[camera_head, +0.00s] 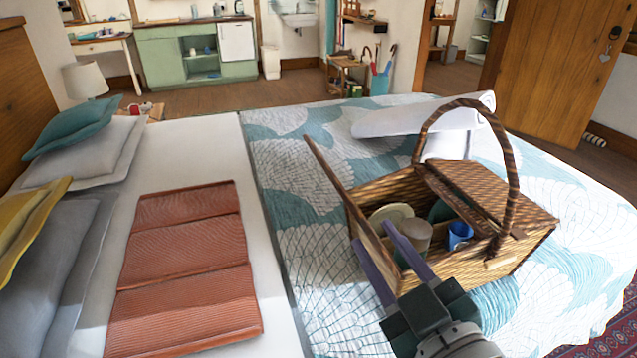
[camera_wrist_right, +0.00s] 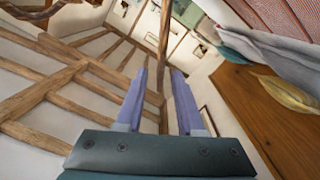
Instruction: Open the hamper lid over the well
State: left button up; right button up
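The hamper is a wicker basket (camera_head: 530,240) with a tall arched handle (camera_head: 513,150), standing on the bed. Its left lid (camera_head: 335,170) stands up steeply, seen nearly edge-on, and the well under it is exposed. The right lid (camera_head: 485,190) lies shut. My right gripper (camera_head: 371,233) is at the near left side of the hamper, its two purple fingers spread, one on each side of the raised lid's line; I cannot tell if they touch it. The spread fingers also show in the right wrist view (camera_wrist_right: 160,72). My left gripper is not in view.
In the well are a pale plate (camera_head: 390,214), a grey-brown cup (camera_head: 417,236) and a blue mug (camera_head: 459,234). The patterned cover between is clear.

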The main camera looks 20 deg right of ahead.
jog(key=s, duration=1)
jog(key=shift+d, duration=0.15)
